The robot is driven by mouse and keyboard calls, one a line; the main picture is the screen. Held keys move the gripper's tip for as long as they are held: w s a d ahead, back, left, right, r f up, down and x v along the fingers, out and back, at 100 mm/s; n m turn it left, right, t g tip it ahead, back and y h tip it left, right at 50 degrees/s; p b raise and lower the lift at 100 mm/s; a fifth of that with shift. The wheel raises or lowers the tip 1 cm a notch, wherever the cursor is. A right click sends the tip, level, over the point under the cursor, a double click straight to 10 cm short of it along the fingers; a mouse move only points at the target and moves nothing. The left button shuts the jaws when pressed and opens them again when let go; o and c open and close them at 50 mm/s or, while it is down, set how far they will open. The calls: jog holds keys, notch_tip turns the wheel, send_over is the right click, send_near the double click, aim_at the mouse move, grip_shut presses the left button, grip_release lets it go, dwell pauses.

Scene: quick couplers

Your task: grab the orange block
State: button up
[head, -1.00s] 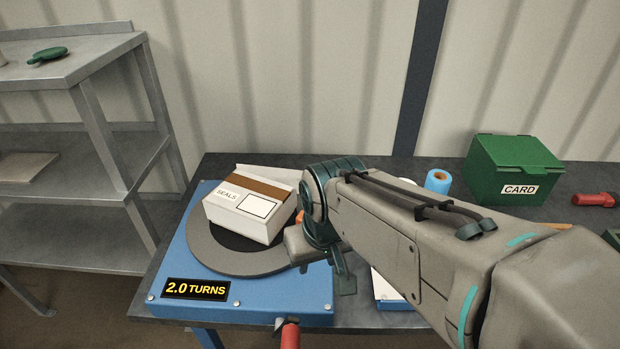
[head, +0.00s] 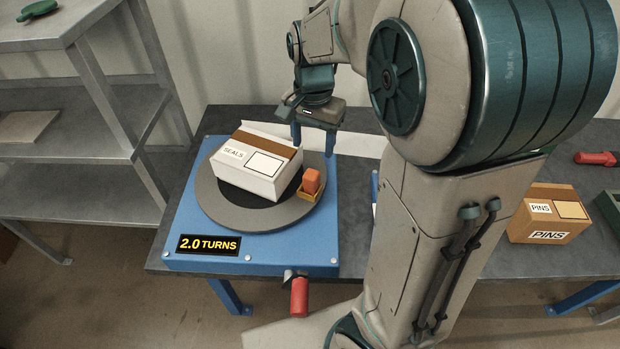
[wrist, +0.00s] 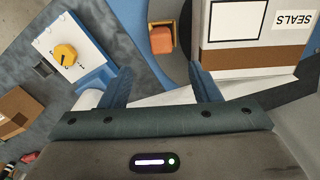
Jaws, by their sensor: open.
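The orange block (head: 311,181) sits upright in a small yellow holder (head: 309,196) on the grey turntable (head: 226,204), just right of the white SEALS box (head: 257,167). In the wrist view the orange block (wrist: 161,40) shows beyond the fingertips, between their lines, with the SEALS box (wrist: 250,35) to its right. My gripper (head: 313,143) is open and empty, fingers pointing down, behind the block and apart from it. Both fingers also show in the wrist view (wrist: 160,84).
The turntable stands on a blue base (head: 188,225) with a "2.0 TURNS" sign (head: 208,244) and a red-handled crank (head: 299,297) in front. A cardboard PINS box (head: 549,214) is at right. A white panel with a yellow knob (wrist: 65,54) lies beside the base.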

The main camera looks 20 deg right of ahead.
aim_at(311, 173)
notch_tip(311, 173, down, 11)
jog(key=shift+a+f, duration=0.15)
jog(key=shift+f, duration=0.05)
dwell(0.3)
jog(key=c, duration=1.1)
